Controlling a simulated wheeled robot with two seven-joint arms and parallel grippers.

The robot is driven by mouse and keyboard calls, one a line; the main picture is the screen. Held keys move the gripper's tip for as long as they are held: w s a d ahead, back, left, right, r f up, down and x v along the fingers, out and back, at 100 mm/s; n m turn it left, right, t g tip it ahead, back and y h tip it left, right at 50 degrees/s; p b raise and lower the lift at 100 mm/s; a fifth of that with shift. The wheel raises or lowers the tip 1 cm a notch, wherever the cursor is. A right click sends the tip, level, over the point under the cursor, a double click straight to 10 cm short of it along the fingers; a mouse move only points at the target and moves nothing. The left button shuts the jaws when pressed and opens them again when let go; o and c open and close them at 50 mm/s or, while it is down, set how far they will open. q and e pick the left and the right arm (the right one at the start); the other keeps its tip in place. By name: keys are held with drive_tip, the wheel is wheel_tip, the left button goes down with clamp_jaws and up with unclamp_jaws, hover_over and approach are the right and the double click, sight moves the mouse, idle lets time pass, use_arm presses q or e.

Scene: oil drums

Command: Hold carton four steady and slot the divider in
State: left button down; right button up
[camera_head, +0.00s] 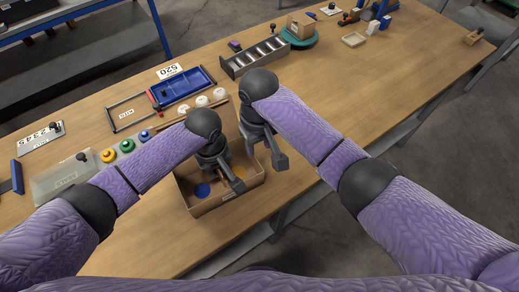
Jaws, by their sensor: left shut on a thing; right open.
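An open brown cardboard carton (215,206) sits near the front edge of the table, with a blue disc (202,190) and something yellow-orange inside. My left gripper (238,185) reaches over the carton and is shut at its near rim, apparently on the carton wall; the arm hides part of the inside. My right gripper (268,156) is open at the carton's right far corner, with nothing seen between its fingers. I cannot pick out a loose divider for certain. A grey slotted rack (255,58) with several upright pale plates stands behind.
A blue tray (182,88), white discs (203,101) and coloured round pieces (126,145) lie left and behind the carton. A clear bin (62,176) stands at left. A small brown box (300,25) is at the back.

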sight(260, 166)
wheel_tip(260, 166, down, 10)
drive_tip(key=shift+d+f, duration=0.1)
clamp_jaws()
idle(2.0)
